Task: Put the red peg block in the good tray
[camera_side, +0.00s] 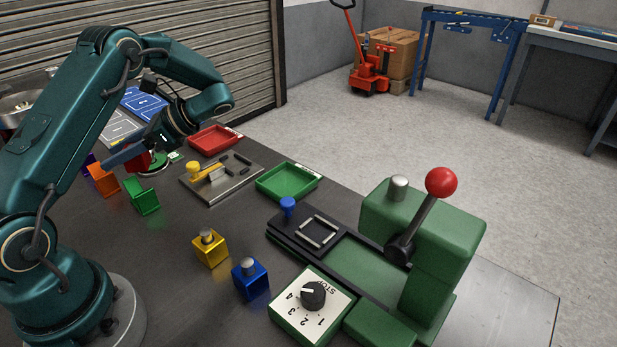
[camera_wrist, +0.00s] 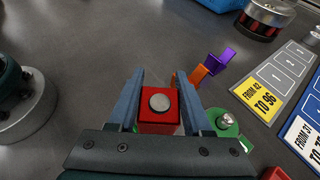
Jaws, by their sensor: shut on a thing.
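The red peg block (camera_wrist: 158,126), with a round grey peg on top, sits between the two fingers of my gripper (camera_wrist: 160,92) in the wrist view. My gripper is shut on it. In the side view the red block (camera_side: 138,161) shows partly behind my gripper (camera_side: 128,156), at the left part of the table; its height over the table is hard to tell. A green tray (camera_side: 287,182) and a red tray (camera_side: 213,140) lie to the right, both looking empty. Their labels are too small to read, so I cannot tell which is the good one.
Purple, orange (camera_side: 103,180) and green (camera_side: 141,196) pieces stand near my gripper. A yellow peg block (camera_side: 210,250) and a blue one (camera_side: 250,279) stand nearer the front. A metal fixture plate (camera_side: 222,183) lies between the trays. A green lever press (camera_side: 420,230) stands at right.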

